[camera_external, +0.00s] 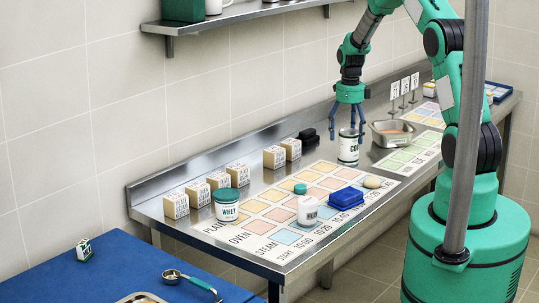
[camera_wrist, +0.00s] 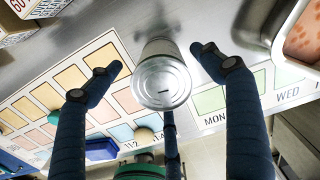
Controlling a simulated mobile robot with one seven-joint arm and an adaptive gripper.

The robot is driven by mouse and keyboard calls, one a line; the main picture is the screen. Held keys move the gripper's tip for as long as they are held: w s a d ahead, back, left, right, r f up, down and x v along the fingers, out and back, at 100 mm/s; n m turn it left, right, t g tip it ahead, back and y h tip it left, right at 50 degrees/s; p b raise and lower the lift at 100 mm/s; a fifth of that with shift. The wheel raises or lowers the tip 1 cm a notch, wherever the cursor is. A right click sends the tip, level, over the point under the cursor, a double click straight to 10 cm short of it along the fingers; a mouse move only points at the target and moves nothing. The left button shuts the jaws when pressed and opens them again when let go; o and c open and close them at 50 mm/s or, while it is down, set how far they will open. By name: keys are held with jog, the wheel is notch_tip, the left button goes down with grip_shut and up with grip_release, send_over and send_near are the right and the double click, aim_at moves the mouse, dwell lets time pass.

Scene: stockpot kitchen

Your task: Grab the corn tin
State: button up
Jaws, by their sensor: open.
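The corn tin (camera_external: 348,148) is a white cylinder with dark lettering starting "CO", upright on the steel counter toward the back. My gripper (camera_external: 349,125) is directly above it, fingers pointing down, with fingertips near the tin's top. In the wrist view the tin's round metal lid (camera_wrist: 162,83) faces the camera, between the spread blue fingers of my gripper (camera_wrist: 158,75). The gripper is open, and I see clear gaps between the side fingers and the tin. The lower finger is partly hidden behind the tin; whether it touches cannot be told.
A steel pan (camera_external: 391,134) stands close right of the tin. Black objects (camera_external: 308,135) and several small boxes (camera_external: 221,181) line the wall side.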

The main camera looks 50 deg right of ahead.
aim_at(348, 142)
jog(key=shift+f, duration=0.1)
jog(key=shift+f+b, duration=0.3)
jog(key=shift+f, duration=2.15)
jog(key=c, duration=1.7)
jog(key=shift+r, duration=0.1)
jog(key=shift+r, duration=0.7)
notch_tip(348, 142, up, 2)
jog(key=shift+d+r, duration=0.1)
jog(key=s+a, duration=0.3)
jog(key=s, duration=0.1)
jog(key=s+a+p, duration=0.1)
jog(key=s+a, duration=0.2)
jog(key=s, duration=0.2)
jog(key=s+a+r, duration=0.1)
jog(key=s+a, duration=0.2)
jog(key=s, duration=0.1)
jog(key=shift+s+r, duration=0.1)
jog(key=shift+s, duration=0.1)
